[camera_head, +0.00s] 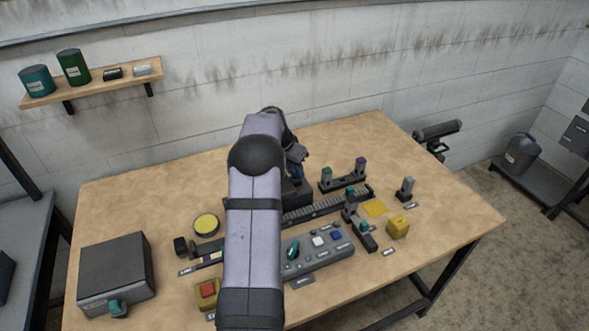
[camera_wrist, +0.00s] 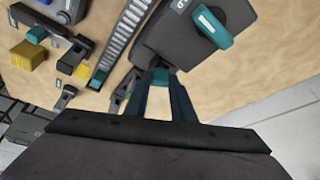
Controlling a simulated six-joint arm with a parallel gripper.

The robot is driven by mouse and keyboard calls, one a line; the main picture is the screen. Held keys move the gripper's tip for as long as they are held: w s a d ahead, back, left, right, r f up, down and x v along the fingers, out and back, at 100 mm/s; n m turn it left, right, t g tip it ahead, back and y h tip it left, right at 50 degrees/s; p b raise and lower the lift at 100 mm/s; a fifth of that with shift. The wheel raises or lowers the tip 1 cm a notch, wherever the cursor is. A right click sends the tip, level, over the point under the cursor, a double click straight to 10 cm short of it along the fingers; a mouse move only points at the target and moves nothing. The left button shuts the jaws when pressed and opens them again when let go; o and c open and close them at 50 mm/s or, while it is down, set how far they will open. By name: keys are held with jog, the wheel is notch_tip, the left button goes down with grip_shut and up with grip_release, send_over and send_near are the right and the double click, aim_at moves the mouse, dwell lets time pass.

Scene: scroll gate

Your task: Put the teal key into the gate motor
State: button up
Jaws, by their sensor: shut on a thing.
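My gripper (camera_wrist: 158,80) is shut on a small teal piece, seemingly the teal key (camera_wrist: 159,74), at its fingertips. In the head view my gripper (camera_head: 297,170) is partly hidden by my arm, and the key cannot be made out. A dark housing, seemingly the gate motor (camera_wrist: 168,42), has a white mark and a teal handle (camera_wrist: 212,26) on top. The key shows beside the housing's near edge; I cannot tell whether they touch. The motor (camera_head: 293,192) is mostly hidden behind my arm in the head view.
A toothed rack (camera_head: 320,208) runs beside the motor. A dark holder (camera_head: 345,182) with green and purple tops stands behind it. A yellow block (camera_head: 398,227), a control panel (camera_head: 318,256) and a large grey box (camera_head: 117,268) are on the table. The table's back left is clear.

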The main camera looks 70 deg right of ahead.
jog(key=shift+f, duration=0.3)
jog(key=o, duration=1.6)
jog(key=shift+r+p, duration=2)
jog(key=shift+r, duration=1.5)
